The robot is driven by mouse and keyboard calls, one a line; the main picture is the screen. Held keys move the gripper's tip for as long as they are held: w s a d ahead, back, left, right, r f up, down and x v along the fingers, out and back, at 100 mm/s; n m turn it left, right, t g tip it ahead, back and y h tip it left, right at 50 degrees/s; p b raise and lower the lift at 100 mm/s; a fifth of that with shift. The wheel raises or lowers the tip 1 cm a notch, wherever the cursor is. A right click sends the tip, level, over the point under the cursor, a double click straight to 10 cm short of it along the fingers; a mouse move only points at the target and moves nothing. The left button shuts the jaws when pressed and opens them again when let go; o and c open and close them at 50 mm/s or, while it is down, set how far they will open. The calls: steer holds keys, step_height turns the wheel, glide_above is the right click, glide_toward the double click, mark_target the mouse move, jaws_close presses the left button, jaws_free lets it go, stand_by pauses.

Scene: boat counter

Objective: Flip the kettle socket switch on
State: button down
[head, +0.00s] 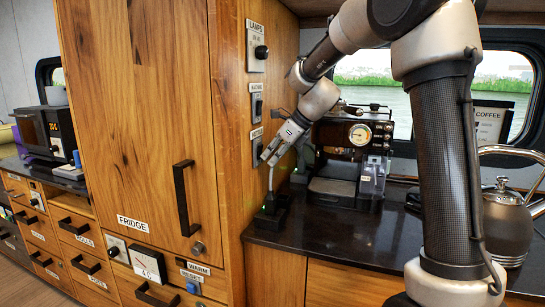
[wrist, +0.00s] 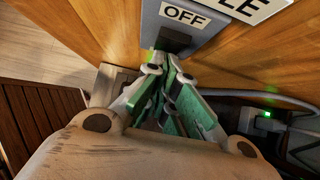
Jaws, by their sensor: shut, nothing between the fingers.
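The kettle socket switch is a grey plate (wrist: 150,22) on the wooden panel, with an "OFF" label and a black rocker (wrist: 174,40) in the wrist view. A white label ending in "LE" (wrist: 243,8) sits beside it. In the head view the lowest plate (head: 257,150) on the panel is partly hidden by my gripper (head: 268,160). My gripper is shut and empty. Its green-padded fingers (wrist: 166,62) come together right at the rocker in the wrist view; I cannot tell whether they touch it.
Above are a similar switch plate (head: 257,104) and the lamps plate with a knob (head: 257,50). A black adapter with a green light (head: 268,220) and cable stands on the counter below. A coffee machine (head: 350,155) stands close right. A dark lidded pot (head: 507,225) is far right.

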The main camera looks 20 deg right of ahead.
steer(key=shift+r, duration=0.1)
steer(key=shift+r, duration=0.8)
steer(key=s+d+f+v, duration=0.1)
steer(key=d+f+v, duration=0.1)
steer(key=v, duration=1)
steer(key=shift+s+r, duration=0.35)
steer(key=shift+s+d, duration=0.1)
steer(key=shift+d, duration=0.15)
